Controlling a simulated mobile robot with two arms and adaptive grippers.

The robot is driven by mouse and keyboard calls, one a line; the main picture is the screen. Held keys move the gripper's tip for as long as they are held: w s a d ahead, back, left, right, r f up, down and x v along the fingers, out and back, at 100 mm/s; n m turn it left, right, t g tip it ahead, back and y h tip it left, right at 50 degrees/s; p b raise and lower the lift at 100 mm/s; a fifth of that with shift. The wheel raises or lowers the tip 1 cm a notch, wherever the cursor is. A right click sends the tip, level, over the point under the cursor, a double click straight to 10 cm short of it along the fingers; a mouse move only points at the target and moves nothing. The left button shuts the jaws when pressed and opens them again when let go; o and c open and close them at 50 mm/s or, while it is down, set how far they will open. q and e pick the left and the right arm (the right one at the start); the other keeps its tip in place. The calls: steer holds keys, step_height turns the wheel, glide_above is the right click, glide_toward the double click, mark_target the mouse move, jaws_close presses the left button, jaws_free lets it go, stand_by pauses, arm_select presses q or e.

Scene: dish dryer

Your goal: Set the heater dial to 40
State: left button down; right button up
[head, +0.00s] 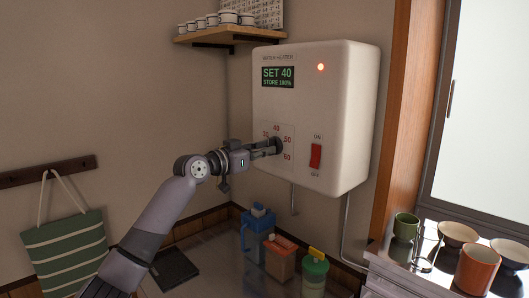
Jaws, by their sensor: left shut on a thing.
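The white water heater (335,110) hangs on the wall at the upper middle. Its green display (278,77) reads "SET 40" and "STORE 100%". My left gripper (276,147) is at the dial on the lower left of the heater's front, shut on the dial. The gripper hides most of the dial, and I cannot see its pointer. Printed numbers show around it, with 40 above and 50 and 60 to the right. The red switch (315,156) between ON and OFF is right of the dial. An orange lamp (320,67) glows at the upper right. My right gripper is not in view.
A shelf (229,36) with several cups is above left. Several cups and bowls, including an orange cup (477,270), stand at right. A striped bag (66,249) hangs at left.

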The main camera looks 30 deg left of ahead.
arm_select(q)
steer(key=c, duration=1.6)
jaws_free()
steer(key=shift+c, duration=0.2)
steer(key=v, duration=1.2)
